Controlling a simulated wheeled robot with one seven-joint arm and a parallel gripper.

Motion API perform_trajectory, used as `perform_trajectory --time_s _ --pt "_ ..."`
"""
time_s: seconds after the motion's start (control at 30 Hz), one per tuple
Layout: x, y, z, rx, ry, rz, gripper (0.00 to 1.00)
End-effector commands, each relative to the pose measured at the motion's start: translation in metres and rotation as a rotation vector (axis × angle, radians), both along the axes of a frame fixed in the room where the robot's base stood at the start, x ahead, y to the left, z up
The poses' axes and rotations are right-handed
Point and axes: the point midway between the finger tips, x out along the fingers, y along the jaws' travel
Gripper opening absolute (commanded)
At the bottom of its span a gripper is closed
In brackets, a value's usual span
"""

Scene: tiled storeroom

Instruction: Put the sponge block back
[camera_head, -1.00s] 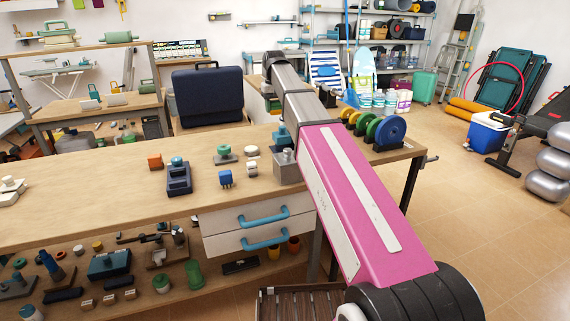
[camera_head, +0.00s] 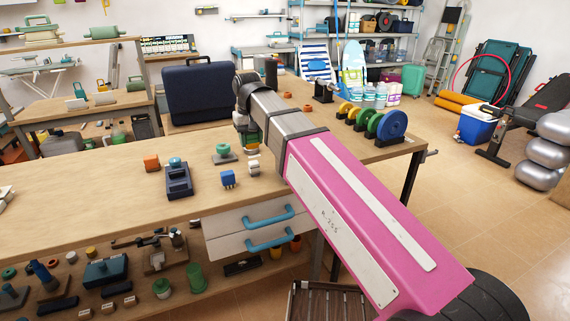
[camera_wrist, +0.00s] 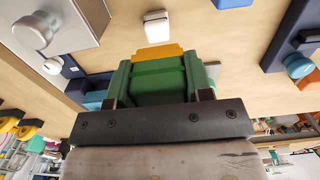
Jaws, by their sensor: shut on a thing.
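The sponge block (camera_wrist: 158,78), green with a yellow face, is held between the fingers of my gripper (camera_wrist: 160,94) in the wrist view. In the head view the block's green and yellow side (camera_head: 250,141) shows in part below the end of my arm, over the workbench (camera_head: 90,205). My gripper is shut on the block, and the arm covers much of it there. I cannot tell whether the block touches the bench top.
A small white block (camera_head: 254,167), a blue block (camera_head: 227,179), a green-topped piece (camera_head: 223,153) and a dark blue device (camera_head: 179,183) stand close by. A dark case (camera_head: 200,95) is behind. Coloured discs (camera_head: 391,125) stand at the right. The bench's left front is clear.

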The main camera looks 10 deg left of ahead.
Motion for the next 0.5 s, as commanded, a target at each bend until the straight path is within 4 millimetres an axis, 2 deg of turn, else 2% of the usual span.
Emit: perform_trajectory --time_s 0.1,0.2,0.5 --pt "-0.012 0.006 -0.002 0.000 0.000 0.011 0.24" --pt "-0.009 0.005 -0.006 0.000 0.001 0.013 0.24" --pt "0.041 -0.021 -0.040 -0.001 0.002 0.011 0.24"
